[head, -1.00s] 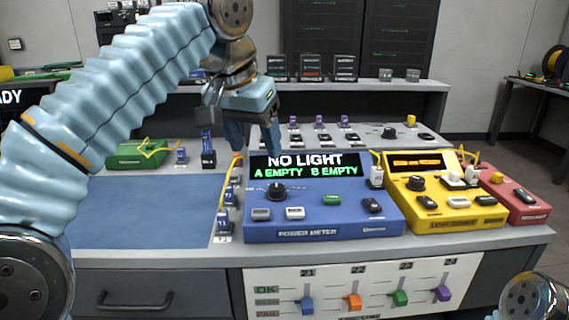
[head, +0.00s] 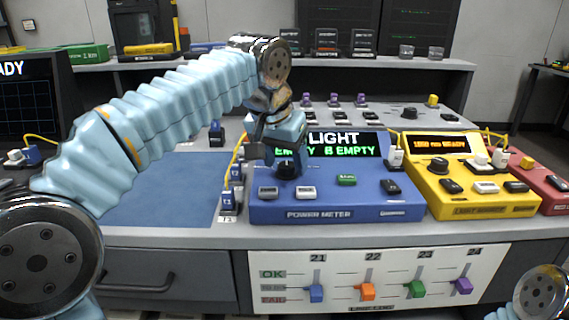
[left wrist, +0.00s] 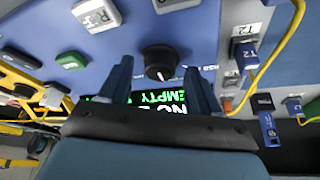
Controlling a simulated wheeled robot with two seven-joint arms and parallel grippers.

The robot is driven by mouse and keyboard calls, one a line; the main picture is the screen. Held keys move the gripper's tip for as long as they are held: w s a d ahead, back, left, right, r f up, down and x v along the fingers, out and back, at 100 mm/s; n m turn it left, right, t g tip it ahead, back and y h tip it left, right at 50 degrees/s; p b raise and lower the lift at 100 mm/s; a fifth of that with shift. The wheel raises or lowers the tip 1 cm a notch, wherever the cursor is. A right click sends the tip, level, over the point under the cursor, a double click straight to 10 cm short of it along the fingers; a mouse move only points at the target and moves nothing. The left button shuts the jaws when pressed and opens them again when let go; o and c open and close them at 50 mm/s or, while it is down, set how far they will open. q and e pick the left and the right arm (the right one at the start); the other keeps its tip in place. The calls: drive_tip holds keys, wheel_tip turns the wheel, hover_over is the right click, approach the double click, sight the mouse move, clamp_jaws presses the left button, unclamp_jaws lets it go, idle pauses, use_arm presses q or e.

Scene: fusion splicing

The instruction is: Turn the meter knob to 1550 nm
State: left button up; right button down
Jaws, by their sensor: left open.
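The blue power meter (head: 340,209) stands on the bench. Its screen (head: 350,142) shows "LIGHT" and "EMPTY B EMPTY" in the head view, partly hidden by my left gripper. The black round knob (head: 287,170) sits on its left part, mostly under my left gripper (head: 287,158). In the left wrist view the knob (left wrist: 159,62) with a white pointer mark lies just beyond and between my two open fingertips (left wrist: 160,80). I cannot tell whether the fingers touch it. My right gripper is not in view; part of my right arm shows at the lower right.
Right of the meter is a yellow box (head: 470,195), then a red box (head: 552,190). Connectors with yellow cables (head: 230,198) stand close to the meter's left side. A blue mat (head: 160,195) lies clear at left. A slider panel (head: 380,277) is on the bench front.

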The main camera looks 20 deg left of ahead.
use_arm(q)
drive_tip(key=shift+f, duration=0.2)
drive_tip(key=shift+c, duration=0.2)
drive_tip(key=c, duration=1)
drive_tip(key=shift+r, duration=0.1)
